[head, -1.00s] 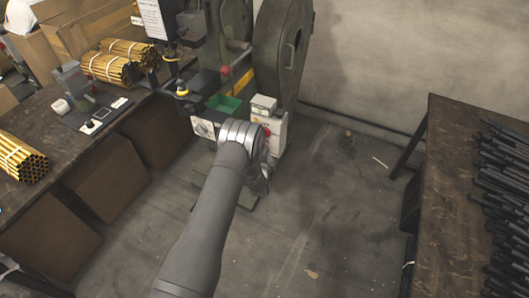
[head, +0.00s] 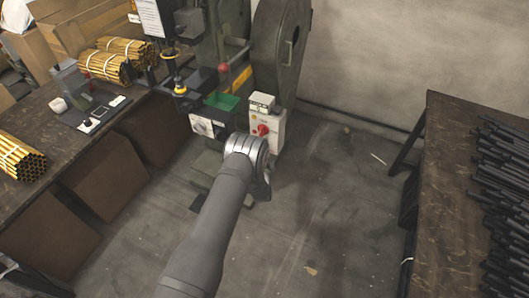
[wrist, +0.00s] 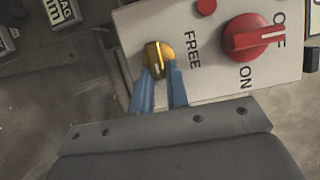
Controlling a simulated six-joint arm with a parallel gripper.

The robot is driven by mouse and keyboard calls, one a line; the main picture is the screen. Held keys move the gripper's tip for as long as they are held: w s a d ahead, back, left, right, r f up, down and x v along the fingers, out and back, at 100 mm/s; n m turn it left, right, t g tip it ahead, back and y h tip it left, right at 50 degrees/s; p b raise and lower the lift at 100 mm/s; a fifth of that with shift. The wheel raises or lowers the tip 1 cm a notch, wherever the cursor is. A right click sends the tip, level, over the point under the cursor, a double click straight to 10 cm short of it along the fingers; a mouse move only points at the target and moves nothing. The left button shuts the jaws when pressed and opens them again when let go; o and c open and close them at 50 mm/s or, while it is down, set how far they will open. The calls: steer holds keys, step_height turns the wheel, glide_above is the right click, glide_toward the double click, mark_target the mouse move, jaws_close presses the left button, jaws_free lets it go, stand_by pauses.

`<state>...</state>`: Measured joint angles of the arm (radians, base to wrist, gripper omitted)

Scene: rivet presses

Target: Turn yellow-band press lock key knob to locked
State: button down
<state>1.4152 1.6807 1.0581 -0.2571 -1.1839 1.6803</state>
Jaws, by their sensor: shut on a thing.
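The yellow-band press (head: 275,60) stands at the top middle of the head view, with its yellow band (head: 240,80) partly visible. Its pale control box (head: 280,133) is on the right side. In the wrist view, a yellow key knob (wrist: 159,48) sits on the box face, left of the printed word FREE. A pale line with dark edges runs along the knob. No locked label shows. My gripper (wrist: 160,72) has its blue fingers shut on the knob's lower part. In the head view, my wrist hides the fingers and knob.
A large red ON/OFF switch (wrist: 248,37) and a small red button (wrist: 206,6) lie right of the knob. Tables stand left (head: 50,165) and right (head: 440,200), with open floor between.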

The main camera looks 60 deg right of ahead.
stand_by(0.3)
steer(key=c, duration=1.4)
jaws_free()
steer(key=shift+a, duration=0.1)
steer(key=v, duration=1.7)
steer(key=shift+s+f, duration=0.1)
steer(key=x, duration=1.7)
